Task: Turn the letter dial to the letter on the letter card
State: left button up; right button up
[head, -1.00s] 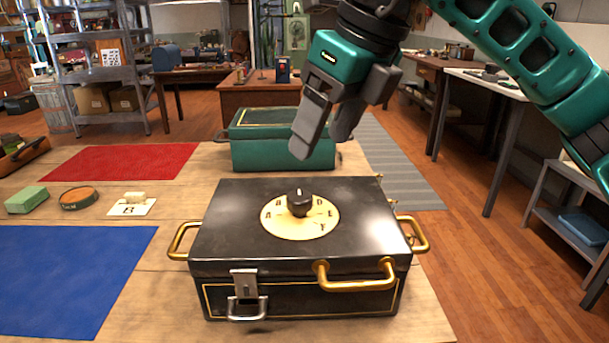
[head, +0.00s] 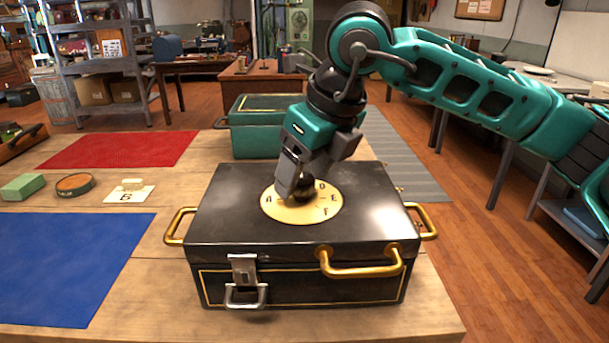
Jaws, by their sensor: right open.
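The black box (head: 230,215) stands on the wooden table with a round cream letter dial (head: 322,213) on its lid. The dial has a black knob (head: 304,192) in its centre. My right gripper (head: 300,185) is open and low over the dial. One finger is in front of the knob's left side; the other is partly hidden behind. I cannot tell whether they touch it. The letter card (head: 118,197) lies at left with a small pale block on it; its letter looks like B.
The box has brass handles (head: 363,268) and a front latch (head: 245,280). A green box (head: 250,140) stands behind it.

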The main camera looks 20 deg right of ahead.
jog(key=shift+w+f, duration=0.1)
jog(key=shift+f, duration=0.1)
jog(key=c, duration=1)
